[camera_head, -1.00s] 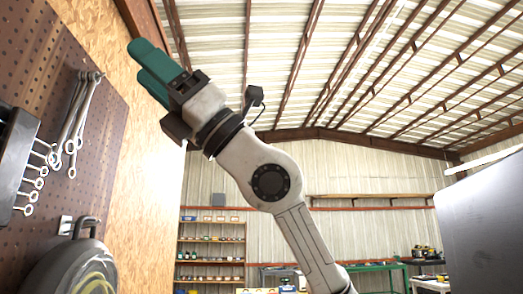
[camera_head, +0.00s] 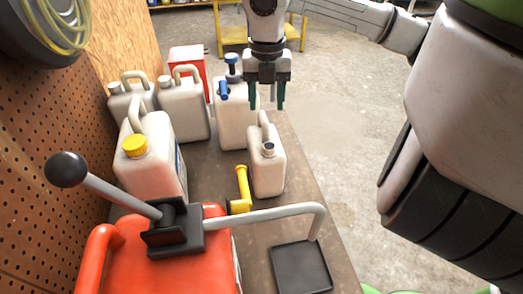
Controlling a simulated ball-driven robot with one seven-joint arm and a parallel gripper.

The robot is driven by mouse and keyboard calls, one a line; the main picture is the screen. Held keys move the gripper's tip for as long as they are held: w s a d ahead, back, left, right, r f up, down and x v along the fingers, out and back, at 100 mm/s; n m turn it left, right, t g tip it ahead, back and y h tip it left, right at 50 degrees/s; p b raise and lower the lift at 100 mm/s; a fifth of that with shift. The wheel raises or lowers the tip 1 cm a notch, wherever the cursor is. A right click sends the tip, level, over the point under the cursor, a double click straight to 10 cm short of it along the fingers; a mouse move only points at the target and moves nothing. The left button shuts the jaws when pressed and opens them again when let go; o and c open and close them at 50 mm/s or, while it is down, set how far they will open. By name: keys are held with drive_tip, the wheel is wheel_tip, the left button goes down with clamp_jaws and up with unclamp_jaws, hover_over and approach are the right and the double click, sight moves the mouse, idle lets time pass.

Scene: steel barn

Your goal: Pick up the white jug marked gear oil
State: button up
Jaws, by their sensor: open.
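Several white jugs stand upright on a workbench, and I cannot read a gear oil mark on any. A small jug with a dark cap (camera_head: 270,178) stands near the bench's right edge. A jug with blue fittings (camera_head: 233,125) stands behind it. A larger yellow-capped jug (camera_head: 155,175) is at the left, with a blue label edge just showing on its right side. Two more jugs, one (camera_head: 184,112) beside the other (camera_head: 120,105), are at the back left. My gripper (camera_head: 267,106) points down, open and empty, beyond the small jug and beside the blue-fitted one.
A red machine (camera_head: 155,265) with a black-knobbed lever (camera_head: 110,190) and a grey bent handle (camera_head: 270,213) fills the front. A yellow tool (camera_head: 241,190) and a black square plate (camera_head: 301,268) lie nearby. A pegboard wall (camera_head: 40,190) bounds the left; open floor (camera_head: 345,130) lies right.

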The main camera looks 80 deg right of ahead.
sight(266, 126)
wheel_tip(266, 126, down, 10)
drive_tip(key=p, duration=0.3)
idle(0.3)
drive_tip(key=shift+c, duration=0.5)
clamp_jaws()
drive_tip(key=shift+r, duration=0.1)
idle(0.7)
